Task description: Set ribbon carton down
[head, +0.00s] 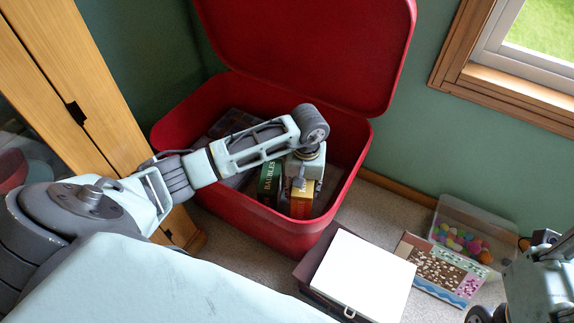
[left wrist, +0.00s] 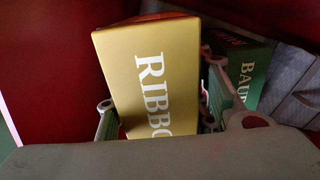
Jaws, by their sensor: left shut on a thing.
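The ribbon carton (head: 302,200) is a yellow box with a red-orange side, inside the open red chest (head: 262,235). In the left wrist view the carton (left wrist: 150,85) shows white letters "RIBBO" on its yellow face. My left gripper (left wrist: 160,112) has a finger on each side of it and is shut on it. In the head view my left gripper (head: 303,182) reaches down into the chest. The carton's underside is hidden, so I cannot tell whether it touches the bottom. My right arm (head: 540,285) shows at the lower right; its fingers are not clear.
A green baubles box (head: 269,183) stands just left of the carton, also in the left wrist view (left wrist: 246,75). The raised lid (head: 310,45) is at the back. A white-topped box (head: 362,275) and a clear bin (head: 480,215) stand outside.

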